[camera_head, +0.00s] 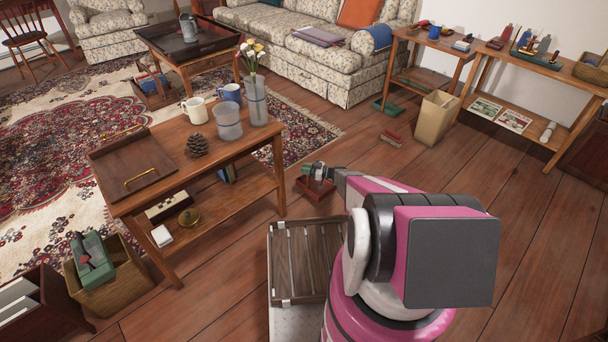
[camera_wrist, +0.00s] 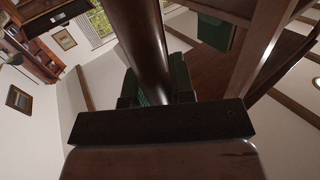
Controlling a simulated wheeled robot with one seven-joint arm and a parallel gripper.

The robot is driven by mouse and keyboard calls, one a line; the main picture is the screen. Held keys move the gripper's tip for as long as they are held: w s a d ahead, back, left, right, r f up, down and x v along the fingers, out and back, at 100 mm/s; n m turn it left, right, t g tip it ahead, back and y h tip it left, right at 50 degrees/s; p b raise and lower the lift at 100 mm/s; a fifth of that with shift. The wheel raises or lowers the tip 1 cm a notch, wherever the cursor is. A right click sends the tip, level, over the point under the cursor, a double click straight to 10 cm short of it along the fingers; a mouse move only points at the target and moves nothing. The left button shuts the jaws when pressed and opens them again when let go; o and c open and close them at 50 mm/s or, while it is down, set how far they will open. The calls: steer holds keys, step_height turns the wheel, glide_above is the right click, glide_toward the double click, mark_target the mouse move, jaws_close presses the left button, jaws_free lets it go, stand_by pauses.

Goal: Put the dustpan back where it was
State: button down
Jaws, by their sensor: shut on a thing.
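My gripper (camera_head: 320,171) is in the middle of the head view, low beside the right end of the coffee table. It is shut on a small dark red-brown thing, apparently the dustpan (camera_head: 316,188). In the wrist view a round brown handle (camera_wrist: 146,42) runs up from between the dark fingers. A dark bar and a glossy brown surface fill the bottom of that view. The arm hides part of the held thing in the head view, so its full shape is unclear.
The coffee table (camera_head: 232,148) with mugs, vases and a pinecone stands at left. A slatted wooden crate (camera_head: 304,250) is in front of me. The right floor is clear.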

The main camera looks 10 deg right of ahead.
step_height(320, 180, down, 6)
steer(key=w, duration=0.3)
steer(key=shift+a+r, duration=0.15)
steer(key=shift+a, duration=0.3)
steer(key=c, duration=1)
jaws_free()
steer(key=shift+f, duration=0.2)
steer(key=shift+r, duration=0.15)
